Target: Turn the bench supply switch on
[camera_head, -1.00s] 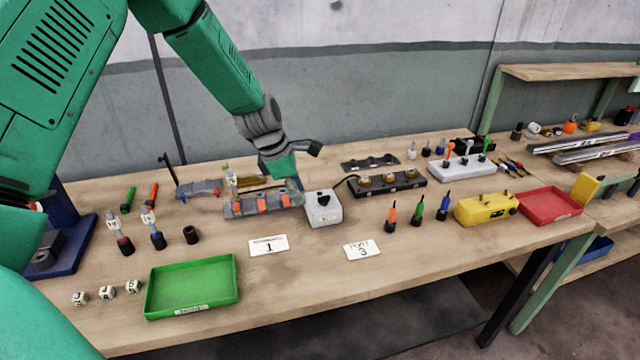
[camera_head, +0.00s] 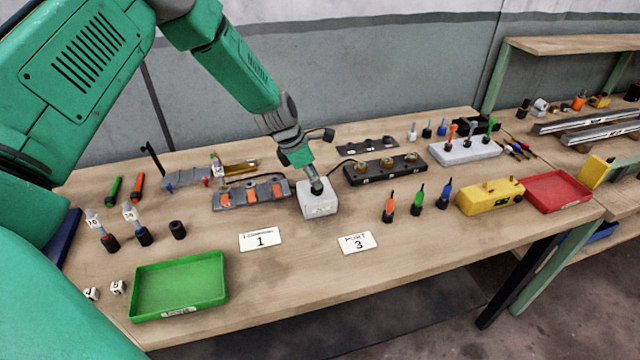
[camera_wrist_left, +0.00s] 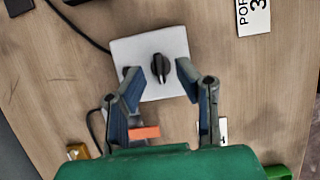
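The bench supply switch is a white box (camera_head: 318,204) on the bench, with a black rotary knob on top. The knob (camera_wrist_left: 160,67) shows plainly in the left wrist view on the white box (camera_wrist_left: 128,48). My left gripper (camera_head: 316,187) is right above the box in the head view. In the left wrist view my left gripper (camera_wrist_left: 166,72) is open, with one finger on each side of the knob and visible gaps to it. The knob is mostly hidden by the gripper in the head view. My right gripper is in no view.
A grey block with orange parts (camera_head: 250,193) stands just left of the box. A black strip with brass-coloured parts (camera_head: 384,169) lies to its right, with a cable (camera_wrist_left: 75,25) running by the box. Cards (camera_head: 357,243) and a green tray (camera_head: 180,286) lie in front.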

